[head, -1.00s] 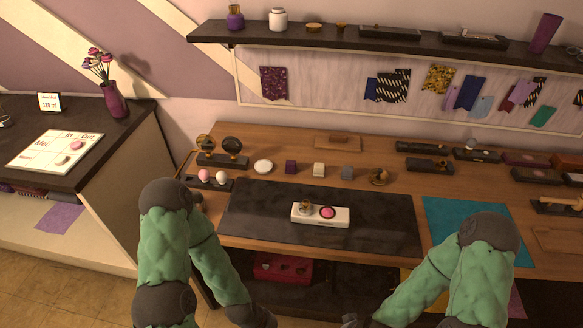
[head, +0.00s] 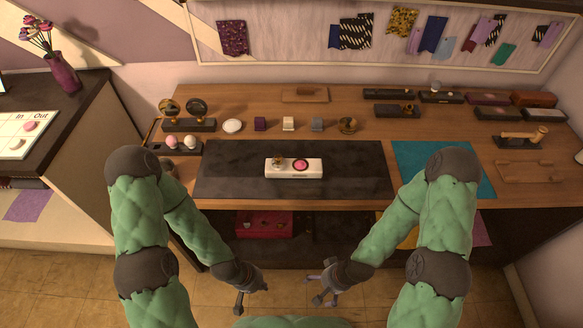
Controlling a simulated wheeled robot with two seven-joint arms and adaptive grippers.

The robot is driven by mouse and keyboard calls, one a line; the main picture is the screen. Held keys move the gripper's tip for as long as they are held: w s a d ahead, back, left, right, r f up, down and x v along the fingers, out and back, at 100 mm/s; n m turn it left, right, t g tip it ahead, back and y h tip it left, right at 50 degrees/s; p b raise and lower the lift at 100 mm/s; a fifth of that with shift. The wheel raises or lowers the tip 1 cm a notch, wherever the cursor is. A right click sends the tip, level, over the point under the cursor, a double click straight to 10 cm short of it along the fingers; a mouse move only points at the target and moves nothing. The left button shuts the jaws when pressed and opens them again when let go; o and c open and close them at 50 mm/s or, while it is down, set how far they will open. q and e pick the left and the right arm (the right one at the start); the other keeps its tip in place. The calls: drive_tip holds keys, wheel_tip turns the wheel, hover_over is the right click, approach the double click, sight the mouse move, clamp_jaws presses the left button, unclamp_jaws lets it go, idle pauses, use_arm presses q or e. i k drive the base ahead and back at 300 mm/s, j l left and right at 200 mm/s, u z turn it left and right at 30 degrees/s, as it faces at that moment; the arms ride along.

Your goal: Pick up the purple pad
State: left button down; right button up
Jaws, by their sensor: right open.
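A flat purple pad (head: 28,205) lies on the low pale shelf under the left counter, at the left edge of the head view. A pinkish-purple sheet (head: 482,233) shows partly under the right end of the workbench; I cannot tell which of the two is the named pad. My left gripper (head: 252,293) hangs low in front of the bench, its fingers apart and empty. My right gripper (head: 320,288) hangs to its right, open and empty. Both grippers are well away from either purple piece.
The wooden workbench (head: 350,102) carries a dark mat (head: 225,170) with a white block (head: 293,173) on it. A teal mat (head: 480,183) lies to the right. A red box (head: 263,224) sits on the bench's lower shelf. The floor before the bench is clear.

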sight(260, 124)
drive_tip(key=j, duration=0.4)
drive_tip(key=i+j, duration=0.15)
drive_tip(key=j, duration=0.7)
drive_tip(key=i, duration=0.05)
